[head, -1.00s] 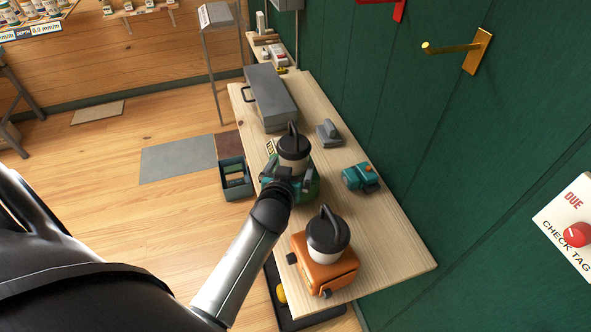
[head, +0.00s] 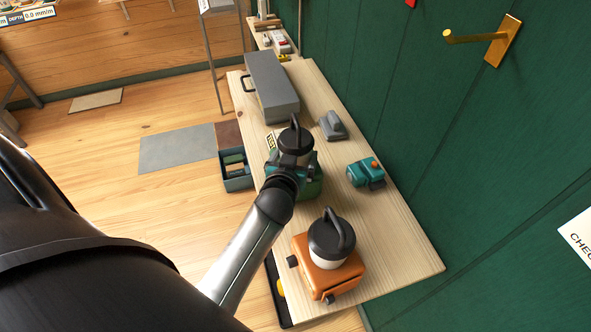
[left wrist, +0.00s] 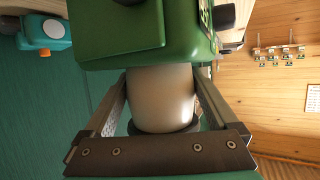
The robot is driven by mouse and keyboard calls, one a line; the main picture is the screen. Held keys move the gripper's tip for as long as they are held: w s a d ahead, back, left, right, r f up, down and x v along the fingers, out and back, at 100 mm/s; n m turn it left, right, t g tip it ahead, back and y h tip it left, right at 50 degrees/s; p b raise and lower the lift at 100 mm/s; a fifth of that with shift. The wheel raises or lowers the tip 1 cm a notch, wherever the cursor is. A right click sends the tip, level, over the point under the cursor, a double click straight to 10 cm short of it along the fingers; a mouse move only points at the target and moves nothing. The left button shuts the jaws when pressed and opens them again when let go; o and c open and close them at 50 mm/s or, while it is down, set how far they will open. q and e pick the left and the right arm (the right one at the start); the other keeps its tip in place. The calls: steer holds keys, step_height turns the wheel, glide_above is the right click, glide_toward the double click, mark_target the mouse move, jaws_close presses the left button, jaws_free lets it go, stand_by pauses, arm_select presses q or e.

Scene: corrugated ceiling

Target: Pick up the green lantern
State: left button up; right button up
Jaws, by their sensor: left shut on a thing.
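The green lantern (head: 313,187) has a green base, a pale globe and a dark cap with a handle. It is upright at the middle of the bench, partly hidden behind my gripper. My left gripper (head: 287,168) is shut on its pale globe. In the left wrist view the globe (left wrist: 162,98) sits between the two fingers (left wrist: 160,90), with the green base (left wrist: 145,35) at the top of the picture. I cannot tell whether the base touches the bench. My right gripper is not in view.
The wooden bench (head: 400,235) also holds an orange lantern (head: 328,278) nearer me, a teal device (head: 366,173), a grey tool (head: 332,125) and a grey toolbox (head: 271,88). A teal bin (head: 238,182) stands left of the bench. A green wall (head: 450,130) bounds the right.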

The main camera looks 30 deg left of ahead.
arm_select(q)
jaws_close()
steer(key=shift+w+r, duration=0.15)
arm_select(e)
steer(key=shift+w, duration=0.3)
arm_select(q)
step_height(320, 180, up, 20)
steer(key=p, duration=0.4)
steer(key=shift+p, duration=0.4)
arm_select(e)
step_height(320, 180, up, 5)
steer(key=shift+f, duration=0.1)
